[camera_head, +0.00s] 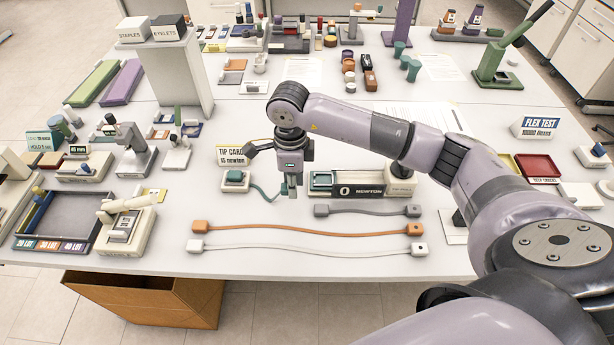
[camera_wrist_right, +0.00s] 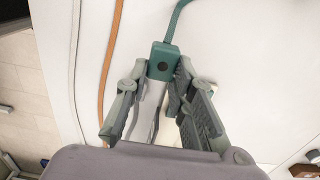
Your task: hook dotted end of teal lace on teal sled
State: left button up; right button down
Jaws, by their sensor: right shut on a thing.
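My right gripper (camera_head: 290,190) points down over the middle of the table. In the right wrist view its fingers (camera_wrist_right: 160,78) are shut on the teal end block (camera_wrist_right: 162,62), which has a dark dot on its face. The teal lace (camera_head: 264,190) runs left from the gripper to its other end block (camera_head: 235,178) on a pale base. It also shows in the wrist view (camera_wrist_right: 176,18). The teal sled (camera_head: 322,180) sits at the left end of the dark newton gauge (camera_head: 358,191), just right of the gripper and apart from it. My left gripper is out of view.
In front of the gripper lie a grey lace (camera_head: 367,210), an orange lace (camera_head: 310,232) and a white lace (camera_head: 300,249). A tip card sign (camera_head: 231,155) stands behind the lace's left end. A grey tray (camera_head: 62,219) is at left.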

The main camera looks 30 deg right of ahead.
jog(key=shift+r, duration=0.25)
jog(key=shift+s+r, duration=0.2)
jog(key=shift+r, duration=0.05)
jog(key=shift+w+d+f, duration=0.1)
jog(key=shift+w+d, duration=0.05)
jog(key=shift+d, duration=0.35)
jog(key=shift+w+d, duration=0.15)
jog(key=shift+d, duration=0.3)
jog(key=d, duration=0.1)
jog(key=w+d, duration=0.1)
jog(key=d, duration=0.1)
jog(key=shift+d+f, duration=0.1)
jog(key=shift+d, duration=0.55)
jog(key=d, duration=0.1)
jog(key=d+b, duration=0.1)
jog(key=d+f, duration=0.1)
jog(key=shift+w, duration=0.35)
jog(key=shift+s+d+f+b, duration=0.25)
jog(key=shift+d+f+b, duration=0.1)
jog(key=shift+f+b, duration=0.2)
jog(key=shift+s+d+f+b, duration=0.2)
jog(key=shift+d+f+b, duration=0.2)
jog(key=shift+b, duration=0.2)
pick_arm(q)
jog(key=f, duration=0.3)
jog(key=shift+s+a+f, duration=0.2)
jog(key=shift+a+f, duration=0.15)
jog(key=shift+f, duration=0.05)
pick_arm(e)
jog(key=shift+f, duration=0.2)
